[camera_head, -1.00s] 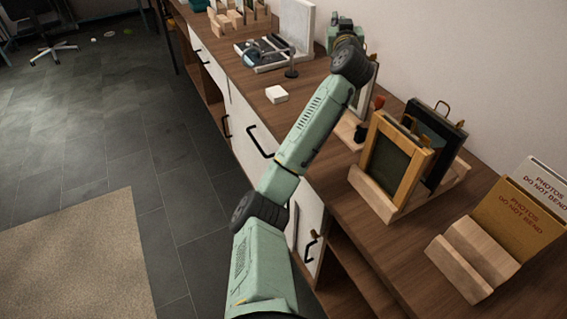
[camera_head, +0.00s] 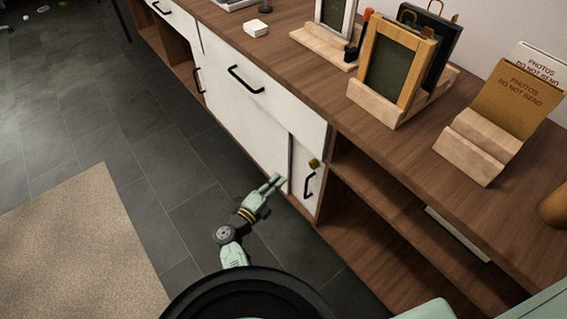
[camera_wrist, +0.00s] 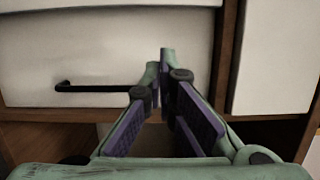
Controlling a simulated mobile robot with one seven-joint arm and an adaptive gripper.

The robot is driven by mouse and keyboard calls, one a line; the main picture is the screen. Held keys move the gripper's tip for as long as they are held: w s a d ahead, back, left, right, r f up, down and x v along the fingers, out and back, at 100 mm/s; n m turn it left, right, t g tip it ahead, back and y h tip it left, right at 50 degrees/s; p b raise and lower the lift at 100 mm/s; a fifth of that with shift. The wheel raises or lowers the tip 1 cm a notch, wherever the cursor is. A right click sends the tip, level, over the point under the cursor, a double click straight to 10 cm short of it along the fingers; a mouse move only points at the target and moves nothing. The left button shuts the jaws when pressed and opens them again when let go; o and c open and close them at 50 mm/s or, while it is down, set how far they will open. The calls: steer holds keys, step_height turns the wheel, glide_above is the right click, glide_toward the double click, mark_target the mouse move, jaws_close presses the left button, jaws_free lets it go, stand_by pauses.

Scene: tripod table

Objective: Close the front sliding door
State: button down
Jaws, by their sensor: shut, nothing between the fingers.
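The front sliding door (camera_head: 304,194) is a white panel with a black vertical handle (camera_head: 310,186) in the head view. It stands at the left side of an open shelf bay and partly behind a wider white panel (camera_head: 262,142). My gripper (camera_head: 277,182) is in front of the cabinet, left of the handle, with its tips pointing toward the panels. Whether it touches them cannot be told. In the wrist view my gripper (camera_wrist: 166,58) is shut and empty before a white panel (camera_wrist: 70,50) with a black bar handle (camera_wrist: 95,88). Which panel this is cannot be told.
Open shelves (camera_head: 385,205) lie right of the door. A small brass-coloured piece (camera_head: 314,163) sits above the handle. A drawer handle (camera_head: 245,80) sticks out further left. Picture frames (camera_head: 397,65) and a photo-envelope holder (camera_head: 480,145) stand on the top.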

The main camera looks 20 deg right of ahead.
mark_target(304, 160)
steer(key=b+x, duration=0.1)
steer(key=x, duration=0.2)
steer(key=f+b+x, duration=0.1)
steer(key=x, duration=0.2)
steer(key=s+b+x, duration=0.1)
steer(key=b+x, duration=0.1)
steer(key=x, duration=0.2)
steer(key=shift+d+f, duration=0.35)
steer(key=w, duration=0.1)
steer(key=w+a+b, duration=0.1)
steer(key=shift+w+a, duration=0.15)
steer(key=shift+w, duration=0.1)
steer(key=shift+w+a+r+b, duration=0.2)
steer(key=shift+w+b, duration=0.2)
steer(key=shift+w, duration=0.15)
